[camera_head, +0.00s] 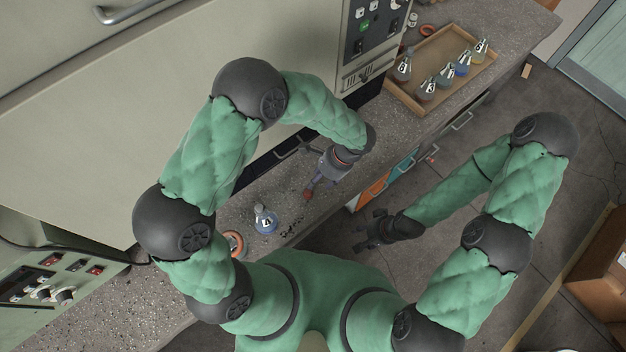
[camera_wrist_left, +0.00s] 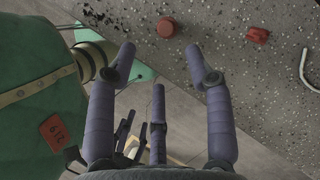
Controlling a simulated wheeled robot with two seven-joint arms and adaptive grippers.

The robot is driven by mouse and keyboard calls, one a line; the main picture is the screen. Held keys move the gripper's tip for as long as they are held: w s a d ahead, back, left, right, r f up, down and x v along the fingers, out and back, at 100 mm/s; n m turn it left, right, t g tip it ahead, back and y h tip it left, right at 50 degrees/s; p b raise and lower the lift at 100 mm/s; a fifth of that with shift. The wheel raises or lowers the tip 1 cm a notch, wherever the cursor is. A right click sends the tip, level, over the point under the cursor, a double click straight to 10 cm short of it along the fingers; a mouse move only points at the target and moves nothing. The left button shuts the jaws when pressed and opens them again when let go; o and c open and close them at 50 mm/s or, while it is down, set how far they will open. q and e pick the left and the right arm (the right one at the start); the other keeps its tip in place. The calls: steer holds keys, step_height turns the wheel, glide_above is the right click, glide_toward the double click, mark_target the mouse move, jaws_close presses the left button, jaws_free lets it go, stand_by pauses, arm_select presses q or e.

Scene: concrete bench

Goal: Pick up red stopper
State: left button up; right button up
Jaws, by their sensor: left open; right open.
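The red stopper (camera_head: 309,195) lies on the speckled grey bench, near the fingertips of my left gripper (camera_head: 322,178) in the head view. In the left wrist view the round red stopper (camera_wrist_left: 166,27) lies beyond and between the tips of my open left gripper (camera_wrist_left: 162,62), apart from them. The left gripper is empty. My right gripper (camera_head: 370,232) is open and empty, off the bench's front edge over the floor.
A flask with blue liquid (camera_head: 264,222) and an orange ring (camera_head: 232,243) stand left of the stopper. A wooden tray (camera_head: 408,98) with several flasks is at the far right. A second red item (camera_wrist_left: 258,35) shows in the wrist view. A large cabinet (camera_head: 200,60) borders the bench.

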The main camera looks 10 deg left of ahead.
arm_select(q)
steer(key=b, duration=0.1)
glide_above(308, 192)
steer(key=d, duration=0.2)
steer(key=f, duration=0.5)
steer(key=shift+w+a, duration=0.1)
steer(key=shift+w, duration=0.1)
steer(key=x, duration=0.1)
steer(key=b+x, duration=0.1)
steer(key=x, duration=0.1)
steer(key=b+x, duration=0.1)
steer(key=x, duration=0.1)
steer(key=shift+w+f, duration=0.2)
steer(key=shift+w, duration=0.05)
steer(key=c, duration=0.8)
